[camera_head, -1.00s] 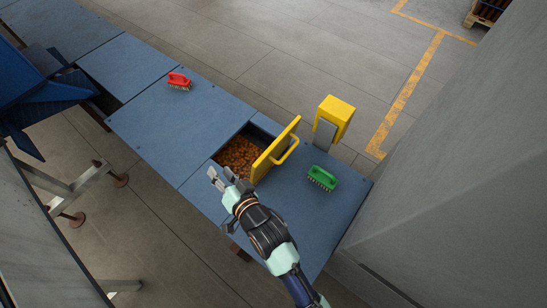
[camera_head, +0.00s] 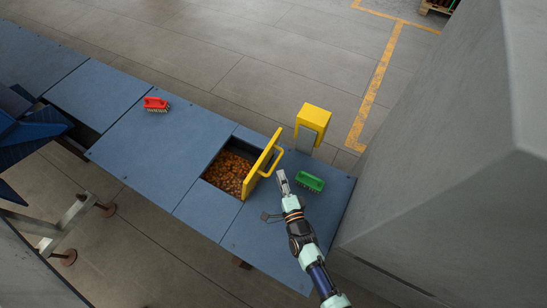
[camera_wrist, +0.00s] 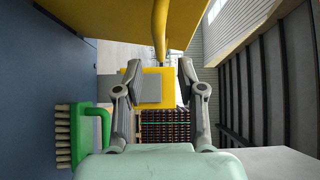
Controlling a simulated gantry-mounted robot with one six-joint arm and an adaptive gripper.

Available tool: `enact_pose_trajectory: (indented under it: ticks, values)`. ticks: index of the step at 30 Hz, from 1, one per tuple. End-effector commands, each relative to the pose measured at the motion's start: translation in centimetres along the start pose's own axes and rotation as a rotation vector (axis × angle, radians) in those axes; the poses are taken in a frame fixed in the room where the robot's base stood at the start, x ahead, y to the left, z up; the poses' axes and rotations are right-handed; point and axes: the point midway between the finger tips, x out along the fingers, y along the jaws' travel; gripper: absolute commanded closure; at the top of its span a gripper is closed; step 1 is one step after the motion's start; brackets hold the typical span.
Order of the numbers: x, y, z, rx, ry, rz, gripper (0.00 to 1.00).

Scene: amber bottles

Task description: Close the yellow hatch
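The yellow hatch (camera_head: 259,166) stands open, tilted up at the right edge of an opening in the blue table. Its yellow handle (camera_head: 274,162) is on the side facing right. My gripper (camera_head: 281,178) is just right of the hatch, near the handle, apart from it as far as I can see. In the wrist view the two fingers of my gripper (camera_wrist: 157,85) are spread with nothing between them. The hatch (camera_wrist: 120,15) and its handle (camera_wrist: 160,30) show at the top of that view, above the fingers.
Amber-brown pieces (camera_head: 228,172) fill the opening. A green brush (camera_head: 310,182) lies close right of my gripper, and it shows at left in the wrist view (camera_wrist: 104,127). A yellow box on a post (camera_head: 313,118) stands behind. A red brush (camera_head: 156,104) lies far left. A grey wall (camera_head: 450,170) is at right.

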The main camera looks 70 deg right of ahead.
Motion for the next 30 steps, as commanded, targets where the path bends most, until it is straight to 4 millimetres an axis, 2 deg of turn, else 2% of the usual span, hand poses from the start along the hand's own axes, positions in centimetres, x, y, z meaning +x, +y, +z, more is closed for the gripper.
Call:
enact_pose_trajectory:
  ticks: [9, 12, 15, 22, 29, 30]
  values:
    - [5.5, 0.2, 0.1, -0.002, -0.003, 0.0, 0.61]
    - [6.8, 0.2, 0.1, -0.002, -0.003, 0.002, 0.61]
    - [7.4, 0.1, 0.1, -0.002, -0.004, 0.002, 0.61]
    - [7.5, 0.0, 0.1, -0.003, -0.004, 0.003, 0.61]
    - [7.5, 0.0, 0.1, -0.003, -0.004, 0.003, 0.97]
    - [7.5, 0.0, 0.1, -0.003, -0.004, 0.003, 1.0]
